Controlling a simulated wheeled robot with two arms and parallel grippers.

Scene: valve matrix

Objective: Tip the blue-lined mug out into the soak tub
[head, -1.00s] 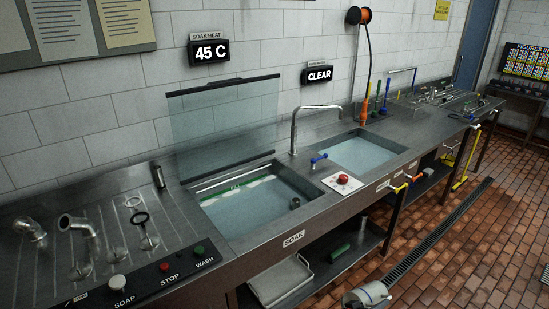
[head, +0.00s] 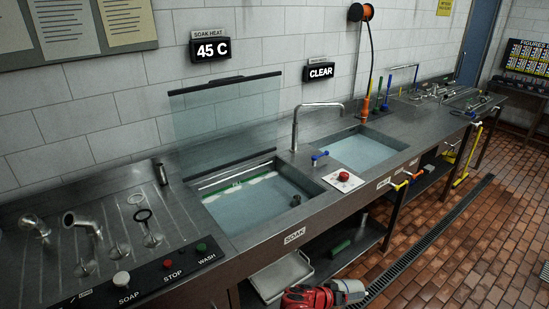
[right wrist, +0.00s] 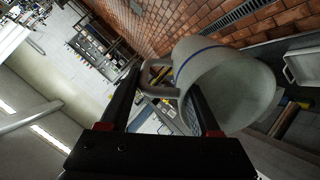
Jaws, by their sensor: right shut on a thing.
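The mug (right wrist: 225,85), pale with a blue line around it, is large in the right wrist view. It also shows at the bottom of the head view (head: 352,288). My right gripper (right wrist: 166,78) is shut on it at the handle. In the head view this gripper (head: 326,294) is red and black, to the left of the mug. Both are in front of the counter, below and right of the soak tub (head: 311,189). The tub holds bluish water with a pale foamy patch and a small dark round part. The mug's contents cannot be made out. My left gripper is not in view.
A raised clear screen (head: 225,112) stands behind the tub. A tap (head: 297,125) and a second water-filled basin (head: 365,150) are to its right. A red button (head: 344,176) sits between them. A shelf tray (head: 283,275) is under the counter.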

